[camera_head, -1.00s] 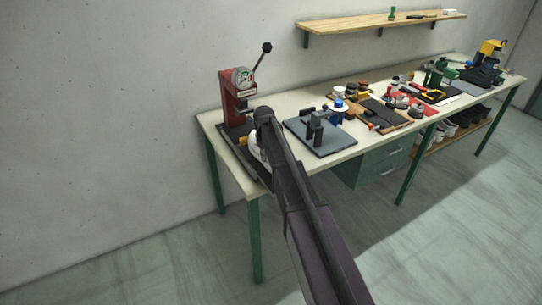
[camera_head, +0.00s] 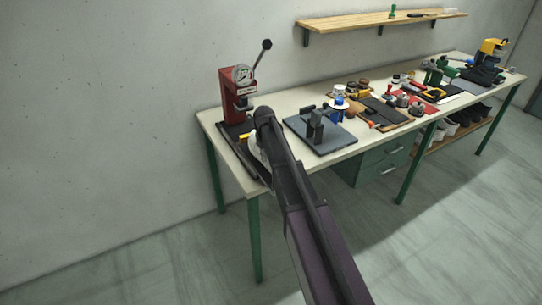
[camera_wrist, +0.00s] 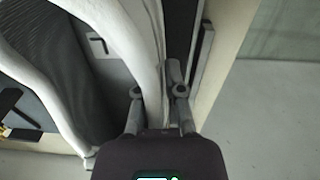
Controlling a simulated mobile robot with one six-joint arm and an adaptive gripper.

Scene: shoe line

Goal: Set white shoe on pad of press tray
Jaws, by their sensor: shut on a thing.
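The white shoe (camera_wrist: 58,90) fills the left of the wrist view, its white rim curving around a dark grey inside. My gripper (camera_wrist: 160,88) is shut on the shoe's wall, one finger on each side. In the head view only a sliver of the white shoe (camera_head: 255,151) shows beside my arm, and my fingertips are hidden. The dark press tray (camera_head: 257,172) lies in front of the red press (camera_head: 237,93) at the table's left end. The shoe is over the tray; the frames do not show whether it touches the pad.
A small yellow part (camera_head: 244,137) is on the tray side near the press. A grey plate with a dark fixture (camera_head: 318,140) stands just right of my arm. Tools and mats crowd the table (camera_head: 288,102) further right. Open floor lies in front.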

